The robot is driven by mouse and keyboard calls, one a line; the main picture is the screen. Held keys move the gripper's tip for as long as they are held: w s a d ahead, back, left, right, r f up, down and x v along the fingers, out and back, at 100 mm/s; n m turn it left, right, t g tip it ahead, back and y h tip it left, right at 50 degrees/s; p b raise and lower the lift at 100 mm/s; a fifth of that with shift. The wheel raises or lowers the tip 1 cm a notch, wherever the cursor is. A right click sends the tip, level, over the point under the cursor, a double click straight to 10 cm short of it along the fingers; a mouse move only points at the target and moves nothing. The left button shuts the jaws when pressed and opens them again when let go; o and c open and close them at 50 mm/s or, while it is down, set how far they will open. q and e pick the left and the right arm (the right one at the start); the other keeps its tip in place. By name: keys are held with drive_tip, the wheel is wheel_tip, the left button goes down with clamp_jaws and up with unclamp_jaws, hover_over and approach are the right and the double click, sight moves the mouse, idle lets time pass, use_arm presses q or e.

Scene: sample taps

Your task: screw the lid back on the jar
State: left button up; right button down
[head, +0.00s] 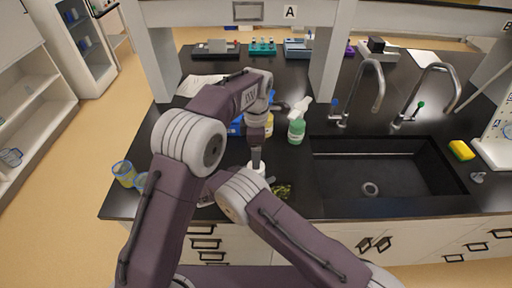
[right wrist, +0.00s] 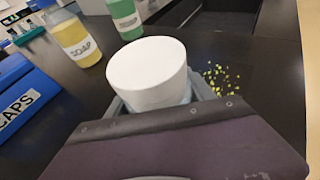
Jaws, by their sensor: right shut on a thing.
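A white round lid (right wrist: 148,72) fills the middle of the right wrist view, between the grey fingers of my right gripper (right wrist: 160,100). The gripper is shut on the lid. A pale, bluish strip shows under the lid's lower edge. The jar is not clearly seen, so I cannot tell whether the lid sits on it.
A blue CAPS box (right wrist: 30,95), a yellow SOAP bottle (right wrist: 72,38) and a green bottle (right wrist: 125,18) stand beyond the lid. Yellow-green bits (right wrist: 222,78) lie on the black bench. The sink (head: 385,165) is to the right, glass vessels (head: 124,173) to the left.

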use_arm(q)
wheel_tip(320, 180, down, 6)
drive_tip(key=shift+f, duration=0.15)
idle(0.3)
drive_tip(key=c, duration=1.5)
drive_tip(key=m, duration=0.3)
drive_tip(key=o, duration=1.5)
drive_tip(key=shift+o, duration=0.2)
